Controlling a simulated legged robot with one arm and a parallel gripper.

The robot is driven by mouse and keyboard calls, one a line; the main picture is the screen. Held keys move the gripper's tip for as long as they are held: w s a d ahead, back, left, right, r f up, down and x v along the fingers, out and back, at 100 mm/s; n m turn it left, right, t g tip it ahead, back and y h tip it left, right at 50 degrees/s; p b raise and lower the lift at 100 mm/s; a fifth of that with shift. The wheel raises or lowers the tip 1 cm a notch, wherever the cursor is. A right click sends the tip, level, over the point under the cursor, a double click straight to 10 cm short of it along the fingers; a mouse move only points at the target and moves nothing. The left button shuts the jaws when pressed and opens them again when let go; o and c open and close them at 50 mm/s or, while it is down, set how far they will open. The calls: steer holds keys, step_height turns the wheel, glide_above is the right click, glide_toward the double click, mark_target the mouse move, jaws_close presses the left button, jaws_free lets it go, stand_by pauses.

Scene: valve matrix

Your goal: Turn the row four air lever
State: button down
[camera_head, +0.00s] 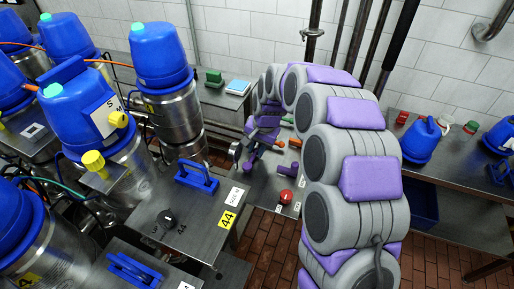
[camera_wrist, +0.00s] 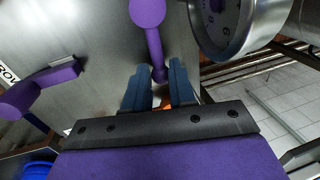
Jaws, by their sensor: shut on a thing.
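In the wrist view my gripper (camera_wrist: 158,72) has two dark blue fingers with a narrow gap between them. A second purple lever (camera_wrist: 45,88) is to the left, apart from the fingers. In the head view the orange levers (camera_head: 281,145) and a purple lever (camera_head: 286,168) are on the panel. My wrist hides part of this panel.
A round gauge (camera_wrist: 222,22) is close to the right of the fingers. A red knob (camera_head: 286,196) is on the panel's near end. A bench with a blue handle (camera_head: 197,177) and steel canisters (camera_head: 175,118) stands to the left. Brick floor shows beneath.

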steer(key=shift+s, duration=0.1)
steer(key=m+p, duration=0.1)
steer(key=s+d+m+p, duration=0.1)
steer(key=m+p, duration=0.1)
steer(key=shift+d+r+t+p, duration=0.15)
steer(key=shift+d+t+p, duration=0.15)
steer(key=s+m+p, duration=0.1)
steer(key=m, duration=0.1)
steer(key=d+m+p, duration=0.1)
steer(key=m+p, duration=0.1)
steer(key=s+m+h+p, duration=0.1)
steer(key=p, duration=0.1)
steer(key=shift+s+d+m+t, duration=0.3)
steer(key=shift+m, duration=0.1)
steer(key=s+m+p, duration=0.1)
steer(key=m+p, duration=0.1)
steer(key=s+m+h+p, duration=0.1)
steer(key=m+p, duration=0.1)
steer(key=shift+s+d, duration=0.15)
steer(key=shift+s, duration=0.1)
steer(key=s+m+p, duration=0.1)
steer(key=m+p, duration=0.2)
steer(key=shift+s, duration=0.2)
steer(key=shift+s+a+m+h+p, duration=0.3)
steer(key=shift+m+h+p, duration=0.1)
steer(key=shift+m+p, duration=0.45)
